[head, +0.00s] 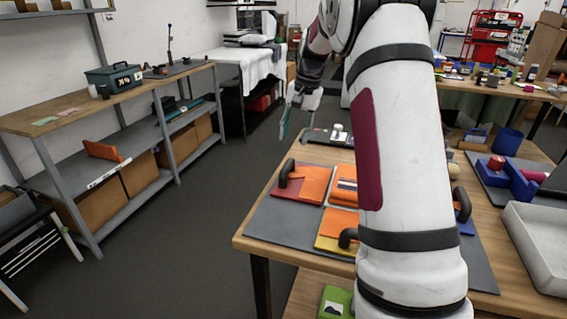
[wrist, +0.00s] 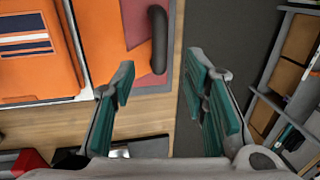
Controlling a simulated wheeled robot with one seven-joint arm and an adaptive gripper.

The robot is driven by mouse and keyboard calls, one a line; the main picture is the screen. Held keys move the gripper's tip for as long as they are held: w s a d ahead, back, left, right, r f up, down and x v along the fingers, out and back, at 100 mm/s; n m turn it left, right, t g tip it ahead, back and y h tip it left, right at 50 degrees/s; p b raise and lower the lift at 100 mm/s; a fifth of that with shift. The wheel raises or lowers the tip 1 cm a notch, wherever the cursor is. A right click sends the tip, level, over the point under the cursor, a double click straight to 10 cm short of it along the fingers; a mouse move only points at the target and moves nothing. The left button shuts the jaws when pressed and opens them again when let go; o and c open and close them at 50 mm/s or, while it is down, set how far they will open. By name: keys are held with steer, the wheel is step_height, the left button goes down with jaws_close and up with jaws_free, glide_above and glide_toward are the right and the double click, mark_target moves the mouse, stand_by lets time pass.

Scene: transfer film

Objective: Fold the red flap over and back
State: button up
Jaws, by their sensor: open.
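The grey board (head: 262,222) lies on the wooden table and carries several coloured panels. At its back left is a panel with a red surface (head: 284,194), partly covered by an orange piece (head: 313,180). A black curved handle (head: 285,172) stands at its left edge. In the wrist view the red surface (wrist: 138,25) and the dark handle (wrist: 158,40) show at the top, beside orange panels (wrist: 95,40). My gripper (head: 287,118) is open and empty, above and beyond the table's far left edge. Its teal fingers (wrist: 165,100) are apart, with the handle beyond them in the wrist view.
A yellow-orange panel (head: 328,244) with another black handle (head: 348,237) lies nearer on the board. My arm hides the board's right part. A white tray (head: 540,245) and blue blocks (head: 518,180) stand to the right. Floor (head: 200,230) is open to the left, before a shelf (head: 120,100).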

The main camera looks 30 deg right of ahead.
mark_target(287, 165)
steer(key=f, duration=0.3)
steer(key=w+a+f, duration=0.1)
steer(key=f, duration=0.6)
steer(key=shift+w+a+f, duration=0.15)
steer(key=shift+w+f, duration=0.15)
jaws_close()
